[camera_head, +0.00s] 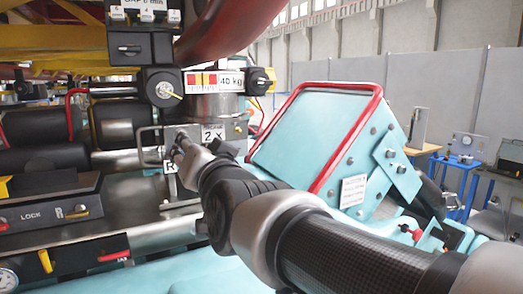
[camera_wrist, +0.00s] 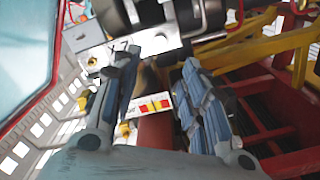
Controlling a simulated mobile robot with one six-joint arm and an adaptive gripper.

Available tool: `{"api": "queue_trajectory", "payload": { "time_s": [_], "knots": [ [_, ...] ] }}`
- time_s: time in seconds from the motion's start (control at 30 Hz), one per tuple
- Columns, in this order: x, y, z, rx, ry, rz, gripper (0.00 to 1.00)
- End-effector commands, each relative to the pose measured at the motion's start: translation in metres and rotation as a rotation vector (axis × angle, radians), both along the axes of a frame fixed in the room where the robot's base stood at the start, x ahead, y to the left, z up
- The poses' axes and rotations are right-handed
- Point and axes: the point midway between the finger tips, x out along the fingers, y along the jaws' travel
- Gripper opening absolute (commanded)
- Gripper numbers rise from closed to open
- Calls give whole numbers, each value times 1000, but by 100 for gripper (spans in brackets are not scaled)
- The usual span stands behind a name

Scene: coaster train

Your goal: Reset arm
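My gripper (camera_head: 182,142) is at the end of my arm, which reaches from the lower right to the middle of the head view. It is close in front of a metal block (camera_head: 205,136) labelled "2 X"; I cannot tell whether it touches it. In the wrist view my gripper (camera_wrist: 160,58) has its two fingers apart, with a clear gap and nothing held between them. A label with red and yellow squares (camera_wrist: 155,105) shows beyond the gap.
A teal box with a red rim (camera_head: 315,135) stands just behind my arm. A LOCK panel (camera_head: 48,215) and dark cylinders (camera_head: 40,125) are at the left. A blue table (camera_head: 460,160) stands at the right.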

Motion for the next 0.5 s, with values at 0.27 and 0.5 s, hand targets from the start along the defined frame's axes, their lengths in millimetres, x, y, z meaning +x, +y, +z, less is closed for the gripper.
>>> {"api": "queue_trajectory", "payload": {
  "time_s": [0.27, 0.5],
  "knots": [
    [-5, -35, -39, -91, 66, -34, 40],
    [-52, -146, -167, -373, 319, -118, 40]
  ]
}}
